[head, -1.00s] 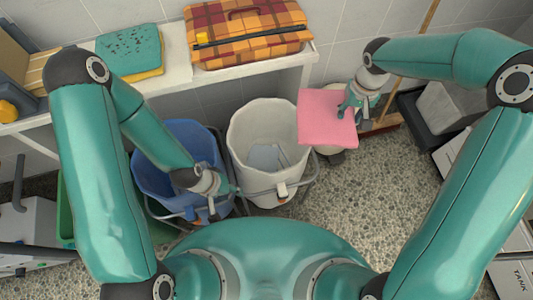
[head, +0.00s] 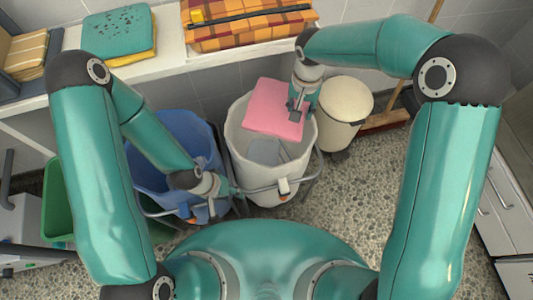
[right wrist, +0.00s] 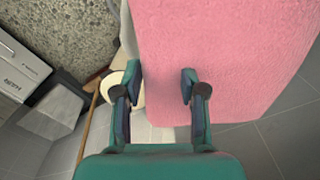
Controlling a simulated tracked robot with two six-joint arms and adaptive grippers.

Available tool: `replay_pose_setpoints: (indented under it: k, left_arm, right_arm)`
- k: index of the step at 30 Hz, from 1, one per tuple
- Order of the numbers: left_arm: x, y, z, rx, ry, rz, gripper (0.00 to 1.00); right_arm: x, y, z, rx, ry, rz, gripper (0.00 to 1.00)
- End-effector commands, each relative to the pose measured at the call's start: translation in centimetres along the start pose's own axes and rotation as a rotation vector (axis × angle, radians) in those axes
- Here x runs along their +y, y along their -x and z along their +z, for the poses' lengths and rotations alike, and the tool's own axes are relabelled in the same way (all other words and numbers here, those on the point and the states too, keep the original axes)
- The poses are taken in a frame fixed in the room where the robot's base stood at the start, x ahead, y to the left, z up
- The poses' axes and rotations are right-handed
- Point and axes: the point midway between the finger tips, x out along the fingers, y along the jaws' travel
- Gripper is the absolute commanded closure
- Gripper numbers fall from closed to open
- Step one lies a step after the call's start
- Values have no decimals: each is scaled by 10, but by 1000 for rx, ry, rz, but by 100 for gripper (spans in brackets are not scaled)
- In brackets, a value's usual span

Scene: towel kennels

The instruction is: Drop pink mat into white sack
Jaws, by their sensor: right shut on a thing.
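The pink mat (head: 273,108) is a flat square in my right gripper (head: 297,108), which is shut on its right side. The mat hangs over the back part of the white sack's (head: 237,150) open mouth in the head view. In the right wrist view the mat (right wrist: 215,50) fills the upper right, at the fingers (right wrist: 160,85). The white sack is upright in a grey frame; something grey-blue (head: 265,152) shows inside it. My left gripper (head: 224,200) is low in front, between the blue and white sacks, its fingers apart and empty.
A blue sack (head: 190,140) stands left of the white one. A shelf behind holds a plaid case (head: 245,28) and folded towels (head: 120,32). Speckled floor is free at right.

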Motion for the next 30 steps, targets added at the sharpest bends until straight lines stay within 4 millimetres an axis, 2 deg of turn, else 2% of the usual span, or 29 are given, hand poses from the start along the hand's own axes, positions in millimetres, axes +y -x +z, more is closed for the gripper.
replay_pose_setpoints:
  k: [12, 24, 25, 29, 30]
  left_arm:
    - [-10, -28, 0, 0, 0, 0, 60]
    - [-11, -29, 0, 0, 0, 0, 60]
    - [-11, -29, 0, 0, 0, 0, 60]
    - [-11, -29, 0, 0, 0, 0, 60]
    - [-11, -29, 0, 0, 0, 0, 60]
  right_arm:
    - [2, -46, 0, -1, 0, 0, 94]
    - [2, -50, 0, 0, 0, 0, 94]
    - [2, -50, 0, 0, 0, 0, 54]
    - [2, -50, 0, 0, -1, 0, 33]
    - [2, -50, 0, 0, -1, 0, 30]
